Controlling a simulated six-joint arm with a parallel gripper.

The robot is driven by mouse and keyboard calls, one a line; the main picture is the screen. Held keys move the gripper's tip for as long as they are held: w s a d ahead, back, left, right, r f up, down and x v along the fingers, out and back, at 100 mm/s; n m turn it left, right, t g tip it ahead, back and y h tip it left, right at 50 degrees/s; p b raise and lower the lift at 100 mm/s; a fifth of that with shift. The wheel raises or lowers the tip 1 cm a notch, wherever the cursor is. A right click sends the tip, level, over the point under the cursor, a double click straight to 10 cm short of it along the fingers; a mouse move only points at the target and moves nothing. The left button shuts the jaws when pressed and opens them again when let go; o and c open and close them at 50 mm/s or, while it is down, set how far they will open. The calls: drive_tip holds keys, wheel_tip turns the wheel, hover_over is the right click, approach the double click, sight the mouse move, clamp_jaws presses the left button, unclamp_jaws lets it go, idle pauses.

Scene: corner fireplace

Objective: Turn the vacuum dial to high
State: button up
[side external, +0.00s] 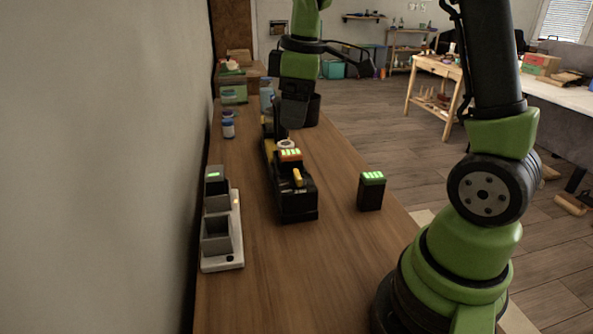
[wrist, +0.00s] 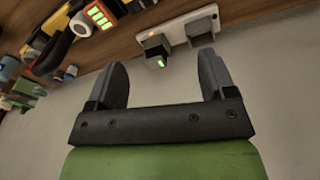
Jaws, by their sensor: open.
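The vacuum (side external: 296,202) is a black and yellow unit standing on the wooden bench, with a lit green-bar panel (side external: 289,155) on an orange part. A round white-rimmed piece, seemingly the dial (side external: 286,143), sits just behind that panel; its setting is too small to read. In the wrist view the vacuum lies at the top left, with the white-rimmed dial (wrist: 80,27) beside the green bars (wrist: 101,18). My gripper (wrist: 163,78) is open and empty. In the side view my gripper (side external: 293,118) is above and behind the dial, partly hiding the vacuum's rear; contact cannot be told.
A charger (side external: 238,258) with a battery (side external: 216,186) in its far slot stands at the left by the wall. A loose battery (side external: 371,192) stands right of the vacuum. Jars (side external: 228,128) and boxes are farther back. The front bench (side external: 290,275) is clear.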

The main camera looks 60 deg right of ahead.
sight(297, 174)
drive_tip(key=d+f+n, duration=0.1)
drive_tip(key=f, duration=0.4)
drive_tip(key=w+d+f+n+g, duration=0.1)
drive_tip(key=d+f, duration=0.1)
drive_tip(key=f, duration=0.3)
drive_tip(key=w+d+f+n, duration=0.1)
drive_tip(key=f, duration=0.5)
drive_tip(key=shift+w+d+g, duration=0.2)
drive_tip(key=shift+w+g, duration=0.05)
drive_tip(key=shift+g, duration=0.15)
drive_tip(key=c, duration=0.9)
